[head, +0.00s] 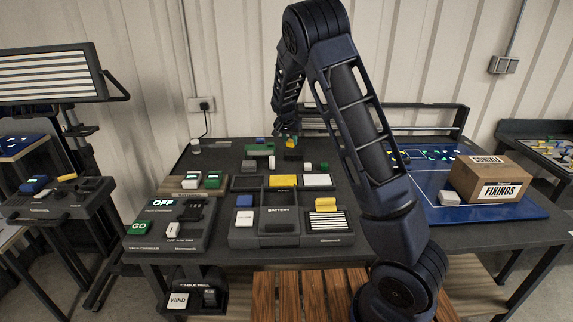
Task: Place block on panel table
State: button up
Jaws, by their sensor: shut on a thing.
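A dark table (222,160) carrying several control panels stands in front of me in the head view. My gripper (290,137) is at the far middle of this table, small and partly hidden behind my own arm. It is shut on what looks like a small yellow block (291,143). I cannot tell whether that block touches the table or hangs just above it. Other blocks lie around: a green one (259,149) just left of the gripper, a white one (307,167) and a yellow one (326,204) on a striped panel.
A FIXINGS carton (489,179) and a pale block (449,198) sit on a blue mat (433,212) at right. The OFF/GO panel (163,223) is front left, the BATTERY panel (280,226) front middle. A side stand (59,203) is far left, a wooden slatted surface (287,292) in front.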

notch_tip(320, 180, down, 13)
jog(key=shift+r, duration=0.2)
dwell(0.4)
jog(key=o, duration=1)
jog(key=shift+f, duration=0.1)
jog(key=shift+c, duration=0.2)
